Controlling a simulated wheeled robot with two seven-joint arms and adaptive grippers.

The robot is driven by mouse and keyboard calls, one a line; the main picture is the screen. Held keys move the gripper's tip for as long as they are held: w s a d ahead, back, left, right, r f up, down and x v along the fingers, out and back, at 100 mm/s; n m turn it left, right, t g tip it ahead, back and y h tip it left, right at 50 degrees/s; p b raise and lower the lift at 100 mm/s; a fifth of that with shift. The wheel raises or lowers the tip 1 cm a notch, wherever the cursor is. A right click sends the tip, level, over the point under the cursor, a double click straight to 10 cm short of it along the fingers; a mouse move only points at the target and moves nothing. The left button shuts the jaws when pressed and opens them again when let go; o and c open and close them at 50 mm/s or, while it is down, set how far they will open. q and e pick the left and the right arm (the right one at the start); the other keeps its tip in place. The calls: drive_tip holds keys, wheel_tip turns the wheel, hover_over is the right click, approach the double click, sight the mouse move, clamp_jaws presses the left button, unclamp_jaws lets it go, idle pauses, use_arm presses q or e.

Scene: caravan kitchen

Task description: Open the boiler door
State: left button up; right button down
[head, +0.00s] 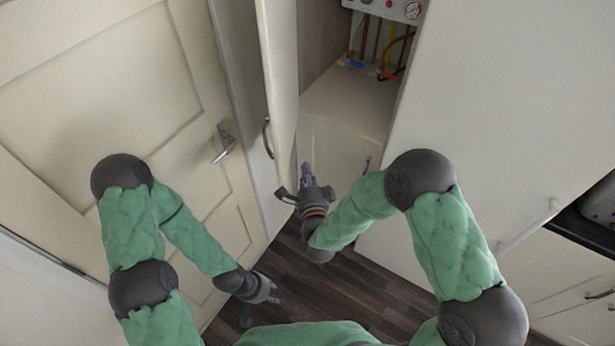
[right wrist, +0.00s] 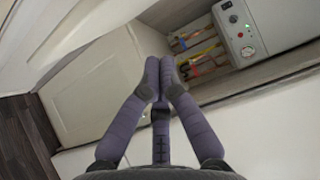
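The boiler door (head: 280,75) is a tall cream panel in the head view. It stands swung out to the left, nearly edge-on, and the compartment beside it is open. The boiler (head: 392,8) shows partly at the top; the right wrist view shows its white casing (right wrist: 242,28) with a green light and gauge. My right gripper (head: 306,172) is just right of the door's lower part, in front of the opening. In the right wrist view its fingers (right wrist: 160,68) meet at the tips with nothing between them. My left gripper (head: 272,290) is low over the floor, empty; its finger gap is unclear.
Coloured pipes (head: 385,45) run below the boiler. A lower cabinet front (head: 340,150) has a dark handle. A panelled door (head: 110,90) with a lever handle (head: 224,142) is at left. A large pale panel (head: 490,110) fills the right. Dark wood floor (head: 350,290) is clear.

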drive_tip(key=w+a, duration=0.4)
drive_tip(key=w, duration=0.2)
drive_tip(key=shift+a, duration=0.15)
drive_tip(key=w+a+b, duration=0.2)
drive_tip(key=a+b, duration=0.2)
drive_tip(key=a, duration=0.6)
drive_tip(key=shift+a, duration=0.35)
